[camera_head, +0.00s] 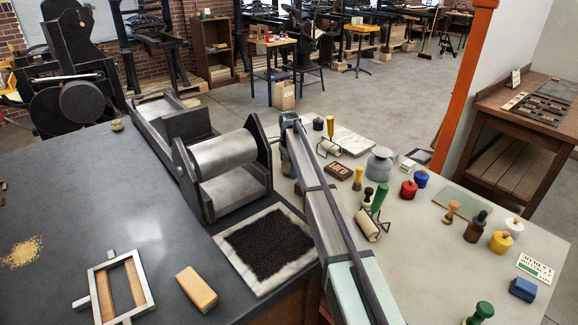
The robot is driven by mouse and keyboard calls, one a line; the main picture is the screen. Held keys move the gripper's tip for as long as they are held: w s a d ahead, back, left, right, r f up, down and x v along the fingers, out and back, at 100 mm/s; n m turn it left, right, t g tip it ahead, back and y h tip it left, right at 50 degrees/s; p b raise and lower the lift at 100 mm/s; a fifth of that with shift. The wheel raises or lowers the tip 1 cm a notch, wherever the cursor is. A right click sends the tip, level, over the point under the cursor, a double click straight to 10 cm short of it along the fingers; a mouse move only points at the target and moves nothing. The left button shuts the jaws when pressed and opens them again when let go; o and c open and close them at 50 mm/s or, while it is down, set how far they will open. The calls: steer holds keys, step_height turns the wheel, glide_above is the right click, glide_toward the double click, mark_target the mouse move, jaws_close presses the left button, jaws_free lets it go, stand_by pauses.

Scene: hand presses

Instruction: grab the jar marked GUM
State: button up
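No label reading GUM can be read at this size, so I cannot tell which container is the jar. Candidates stand on the pale right-hand table (420,262): a small red jar (408,191), a blue jar (421,179), a yellow jar (499,243), a white jar (514,228), a dark brown bottle (474,230), a grey wide jar (379,166) and a dark jar (318,124). All stand upright.
A roller press (222,165) stands left. The table's front middle is clear.

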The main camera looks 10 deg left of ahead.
steer(key=c, duration=1.1)
